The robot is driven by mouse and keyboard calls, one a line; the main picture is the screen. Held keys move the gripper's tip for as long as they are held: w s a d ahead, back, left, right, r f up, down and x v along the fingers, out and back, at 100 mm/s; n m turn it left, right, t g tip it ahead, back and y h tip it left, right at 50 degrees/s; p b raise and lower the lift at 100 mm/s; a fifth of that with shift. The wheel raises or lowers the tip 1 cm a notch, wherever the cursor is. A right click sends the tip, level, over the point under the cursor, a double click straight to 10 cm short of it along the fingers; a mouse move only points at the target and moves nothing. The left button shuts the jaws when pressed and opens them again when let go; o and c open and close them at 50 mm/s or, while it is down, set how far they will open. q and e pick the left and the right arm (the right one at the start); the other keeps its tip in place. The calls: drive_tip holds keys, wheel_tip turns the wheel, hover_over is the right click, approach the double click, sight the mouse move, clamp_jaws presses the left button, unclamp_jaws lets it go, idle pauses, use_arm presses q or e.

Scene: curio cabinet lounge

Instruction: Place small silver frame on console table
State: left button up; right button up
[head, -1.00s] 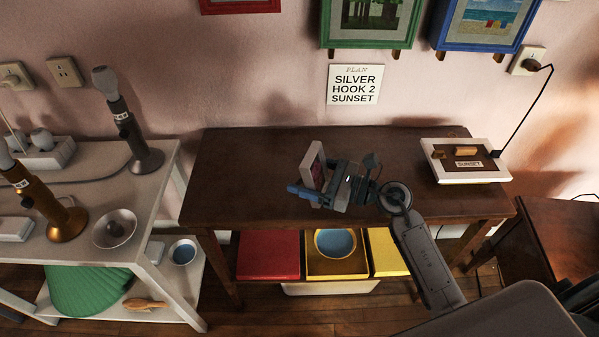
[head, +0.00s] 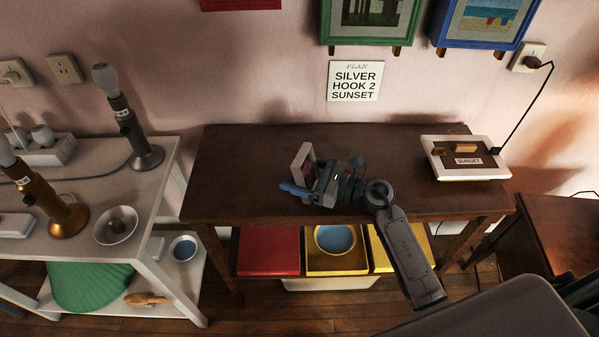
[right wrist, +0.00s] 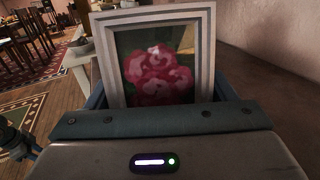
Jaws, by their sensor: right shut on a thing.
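The small silver frame (head: 302,159) stands roughly upright at the middle of the dark console table (head: 235,180), in the jaws of my right gripper (head: 300,186). In the right wrist view the frame (right wrist: 209,60) has a silver-white border around a picture of pink-red flowers. The gripper's body hides its lower edge. My right gripper is shut on the frame. The frame is low over the tabletop, but I cannot tell whether its bottom touches the wood. My left gripper is not in view.
A white-framed panel labelled SUNSET (head: 466,159) lies at the table's right end, with a cord to a wall outlet (head: 528,57). The table's left part is bare. A white shelf unit (head: 170,212) with lamps stands left. A plan card (head: 355,81) hangs behind.

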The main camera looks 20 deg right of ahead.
drive_tip(key=o, duration=1.1)
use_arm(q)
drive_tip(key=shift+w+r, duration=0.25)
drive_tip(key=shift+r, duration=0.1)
use_arm(e)
drive_tip(key=shift+r, duration=0.1)
drive_tip(key=b+v, duration=0.2)
drive_tip(key=v, duration=0.8)
drive_tip(key=shift+s+d+b, duration=0.2)
drive_tip(key=shift+d+b, duration=0.1)
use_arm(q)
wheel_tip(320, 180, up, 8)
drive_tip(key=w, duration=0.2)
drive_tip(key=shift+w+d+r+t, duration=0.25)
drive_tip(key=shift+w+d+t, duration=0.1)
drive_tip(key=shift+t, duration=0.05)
use_arm(e)
drive_tip(key=shift+s+d, duration=0.4)
drive_tip(key=shift+d, duration=0.1)
